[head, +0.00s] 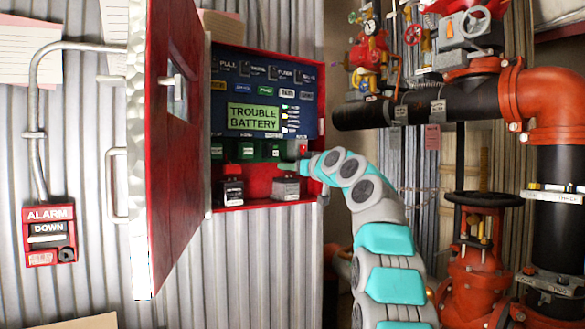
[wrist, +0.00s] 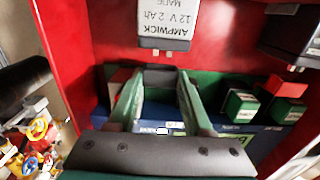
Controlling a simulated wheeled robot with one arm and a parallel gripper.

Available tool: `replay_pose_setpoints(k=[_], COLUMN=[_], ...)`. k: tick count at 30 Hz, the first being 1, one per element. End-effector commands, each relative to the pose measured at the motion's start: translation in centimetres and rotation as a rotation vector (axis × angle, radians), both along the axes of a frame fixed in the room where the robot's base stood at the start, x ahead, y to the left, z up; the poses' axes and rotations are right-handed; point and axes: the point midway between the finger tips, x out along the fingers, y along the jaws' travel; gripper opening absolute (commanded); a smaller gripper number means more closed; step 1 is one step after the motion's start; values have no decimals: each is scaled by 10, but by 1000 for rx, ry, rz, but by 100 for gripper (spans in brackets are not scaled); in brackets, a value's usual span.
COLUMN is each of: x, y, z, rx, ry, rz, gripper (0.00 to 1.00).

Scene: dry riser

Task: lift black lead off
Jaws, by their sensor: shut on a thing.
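My gripper (wrist: 160,82) is inside the red cabinet (head: 265,52), and its green fingers close on a dark block, which appears to be the black lead (wrist: 160,76). In the head view my gripper (head: 288,166) is above the grey battery (head: 286,189). In the wrist view, which is upside down, this battery (wrist: 167,20) reads AMPWICK 12 V 2 Ah. Its two small terminals face the dark block, with red background showing between. I cannot see any wire on the block.
A black battery (head: 231,192) stands left in the cabinet. Green modules (head: 245,150) line up under a panel (head: 254,117) reading TROUBLE BATTERY. The open red door (head: 175,150) stands left. Red and black pipes (head: 553,105) and valves are at right.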

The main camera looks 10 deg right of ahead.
Motion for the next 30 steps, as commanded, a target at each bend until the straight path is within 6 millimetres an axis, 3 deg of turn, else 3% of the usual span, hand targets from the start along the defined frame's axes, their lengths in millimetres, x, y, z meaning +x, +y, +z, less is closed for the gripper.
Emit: replay_pose_setpoints(k=[6, 7, 12, 23, 30], x=[-1, -1, -1, -2, -16], y=[0, -1, 0, -1, -6], z=[3, 4, 3, 2, 2], rx=[2, 3, 2, 2, 2], ry=[-8, -9, -8, -7, -11], rz=[-3, -3, -3, -2, -3], gripper=[0, 53, 72, 74, 74])
